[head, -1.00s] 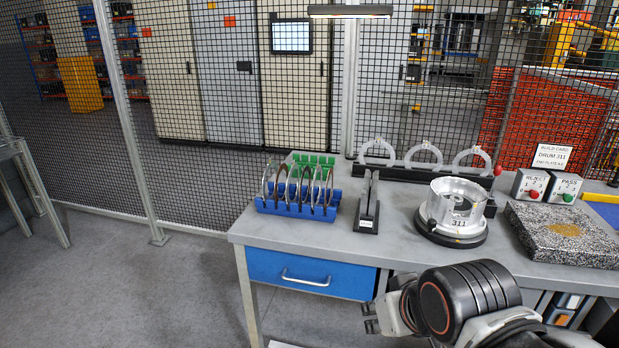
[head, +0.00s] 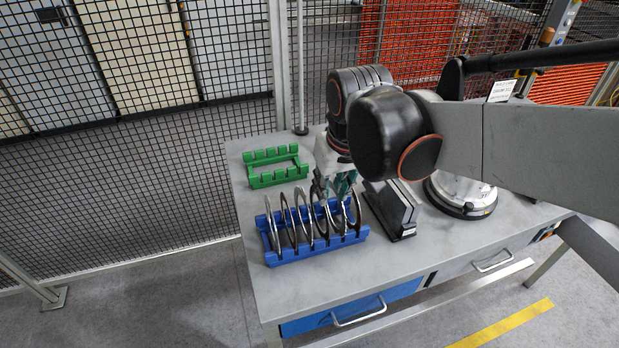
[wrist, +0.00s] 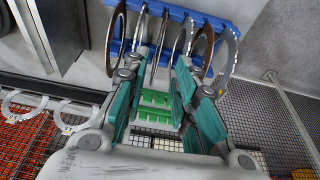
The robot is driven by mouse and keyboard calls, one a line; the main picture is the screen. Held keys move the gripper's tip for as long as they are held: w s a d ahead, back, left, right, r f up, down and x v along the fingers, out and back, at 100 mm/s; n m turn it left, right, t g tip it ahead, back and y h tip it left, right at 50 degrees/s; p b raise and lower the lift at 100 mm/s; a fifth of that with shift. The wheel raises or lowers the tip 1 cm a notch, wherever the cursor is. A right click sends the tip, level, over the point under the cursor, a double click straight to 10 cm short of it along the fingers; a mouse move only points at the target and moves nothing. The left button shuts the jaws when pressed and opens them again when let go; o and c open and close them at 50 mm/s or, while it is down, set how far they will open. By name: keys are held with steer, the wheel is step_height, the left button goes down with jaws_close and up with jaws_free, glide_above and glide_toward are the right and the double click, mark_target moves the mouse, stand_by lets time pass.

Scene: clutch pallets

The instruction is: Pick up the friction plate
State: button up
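Several thin ring plates stand upright in a blue slotted rack (head: 318,248) at the table's front left. Some look dark or brown-faced, like a friction plate (wrist: 204,44); others are bare silver, like a toothed steel ring (wrist: 230,52). My gripper (head: 334,186) is just above the back right part of the rack, pointing down. In the wrist view my gripper (wrist: 160,78) has its teal-padded fingers apart, with plate edges ahead of and between the fingertips. I cannot tell whether a finger touches a plate. My arm hides part of the table behind.
An empty green rack (head: 277,167) stands behind the blue one. A dark upright stand (head: 392,210) is close to the right of the blue rack. The drum (head: 460,192) stands farther right, partly behind my arm. A mesh fence (head: 130,170) runs behind the table.

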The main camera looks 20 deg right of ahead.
steer(key=w+r+g+p, duration=0.3)
steer(key=w+r+p, duration=0.2)
steer(key=w+p, duration=0.25)
steer(key=shift+s+f+b, duration=0.15)
steer(key=shift+f+b, duration=0.3)
steer(key=shift+f, duration=2)
steer(key=shift+s+f+b, duration=0.2)
steer(key=shift+f+b, duration=0.2)
steer(key=shift+f, duration=2)
steer(key=shift+s+f+b, duration=0.15)
steer(key=shift+f+b, duration=0.3)
steer(key=shift+f, duration=2)
jaws_close()
